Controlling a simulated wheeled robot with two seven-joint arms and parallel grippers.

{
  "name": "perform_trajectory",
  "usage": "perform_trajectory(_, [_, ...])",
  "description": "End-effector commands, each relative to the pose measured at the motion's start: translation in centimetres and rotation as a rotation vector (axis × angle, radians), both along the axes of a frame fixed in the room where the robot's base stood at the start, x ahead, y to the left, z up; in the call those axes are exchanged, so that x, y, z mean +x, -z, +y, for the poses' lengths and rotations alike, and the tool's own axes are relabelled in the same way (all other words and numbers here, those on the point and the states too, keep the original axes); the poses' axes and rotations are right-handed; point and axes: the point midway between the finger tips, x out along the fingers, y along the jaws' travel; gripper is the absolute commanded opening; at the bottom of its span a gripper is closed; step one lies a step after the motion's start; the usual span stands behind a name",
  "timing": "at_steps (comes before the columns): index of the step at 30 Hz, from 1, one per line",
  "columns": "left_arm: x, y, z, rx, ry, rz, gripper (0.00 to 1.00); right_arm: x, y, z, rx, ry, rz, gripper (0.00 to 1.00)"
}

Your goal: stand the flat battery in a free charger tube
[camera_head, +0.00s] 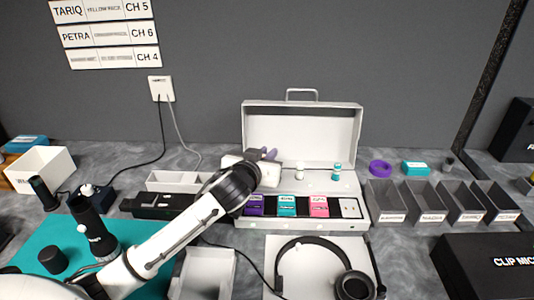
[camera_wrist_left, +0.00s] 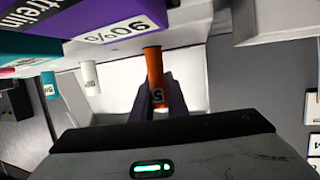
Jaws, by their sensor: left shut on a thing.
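My left gripper (camera_head: 270,154) is over the open white case (camera_head: 302,133), near its left rear part. In the left wrist view the purple fingers (camera_wrist_left: 160,92) are shut on an orange battery (camera_wrist_left: 154,65), with part of a label showing. The head view hides this battery behind the gripper. A white cylinder (camera_head: 300,170) and a teal cylinder (camera_head: 337,172) stand upright in the case; the wrist view shows them too, white (camera_wrist_left: 90,78) and teal (camera_wrist_left: 48,85). I cannot make out which charger tubes are free. My right gripper is not in view.
Purple, teal and pink labelled units (camera_head: 287,206) line the case front. Headphones (camera_head: 320,262) lie on a white tray before it. Grey bins (camera_head: 386,199) stand to the right, a black box (camera_head: 490,265) in front of them. A teal mat (camera_head: 50,225) lies at the left.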

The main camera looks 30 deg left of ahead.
Motion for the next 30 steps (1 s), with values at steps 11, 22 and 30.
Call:
perform_trajectory(11, [0.0, 0.1, 0.0, 0.0, 0.0, 0.0, 0.35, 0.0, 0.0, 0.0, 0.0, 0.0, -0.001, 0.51])
perform_trajectory(22, [-3.1, -0.8, -1.0, -0.002, 0.001, -0.001, 0.35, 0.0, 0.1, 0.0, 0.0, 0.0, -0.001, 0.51])
perform_trajectory(30, [-7.7, -2.3, -2.3, -0.001, 0.0, 0.0, 0.35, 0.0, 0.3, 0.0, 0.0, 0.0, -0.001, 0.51])
